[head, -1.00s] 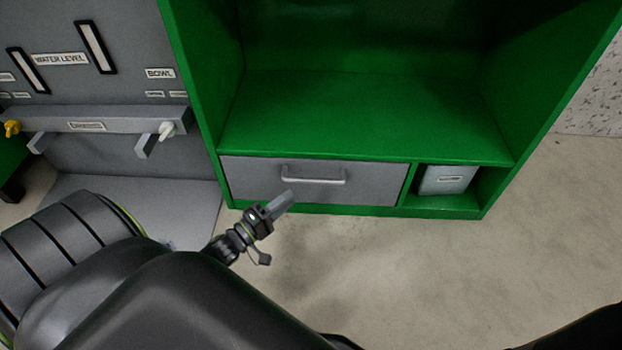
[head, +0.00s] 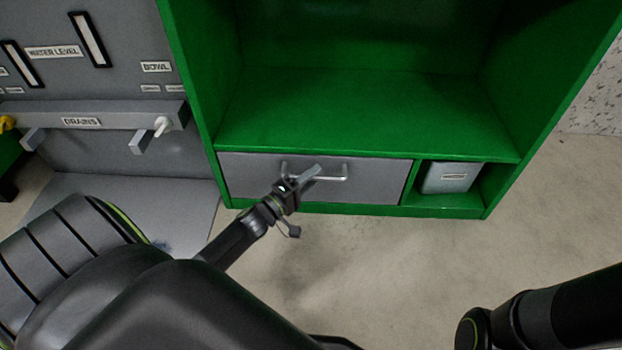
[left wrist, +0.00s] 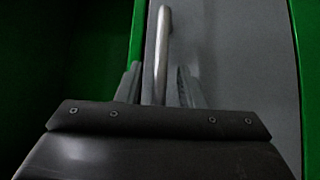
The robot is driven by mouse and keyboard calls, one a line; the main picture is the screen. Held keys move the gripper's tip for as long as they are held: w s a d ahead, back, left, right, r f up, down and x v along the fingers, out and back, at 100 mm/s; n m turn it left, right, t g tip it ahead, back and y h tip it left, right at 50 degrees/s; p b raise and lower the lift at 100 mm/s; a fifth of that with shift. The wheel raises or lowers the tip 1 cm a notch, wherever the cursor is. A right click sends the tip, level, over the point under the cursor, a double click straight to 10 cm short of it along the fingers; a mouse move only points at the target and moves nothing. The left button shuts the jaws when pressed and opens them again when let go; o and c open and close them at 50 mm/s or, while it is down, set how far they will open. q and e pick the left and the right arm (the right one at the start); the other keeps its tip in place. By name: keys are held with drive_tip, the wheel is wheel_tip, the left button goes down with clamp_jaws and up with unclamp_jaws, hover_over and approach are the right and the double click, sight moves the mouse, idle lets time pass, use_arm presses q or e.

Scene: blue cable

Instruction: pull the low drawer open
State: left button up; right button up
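The low drawer (head: 384,184) is a grey front at the bottom of the green cabinet, and it looks shut. Its pale bar handle (head: 334,179) runs level across the front. My left gripper (head: 312,172) is at the handle's left part and hides some of it. In the left wrist view the left gripper (left wrist: 158,86) has its two fingers apart, with the handle (left wrist: 163,40) running between them. A gap shows on each side of the bar. The drawer front (left wrist: 235,60) lies behind. My right gripper is not in view.
The green cabinet (head: 360,115) has an empty shelf above the drawer. A grey bin (head: 450,177) sits in the cubby to its right. A grey panel with a drains rail (head: 80,116) stands at left. The floor (head: 400,265) before the drawer looks clear.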

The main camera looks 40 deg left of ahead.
use_arm(q)
clamp_jaws()
drive_tip(key=shift+s, duration=0.1)
idle(0.3)
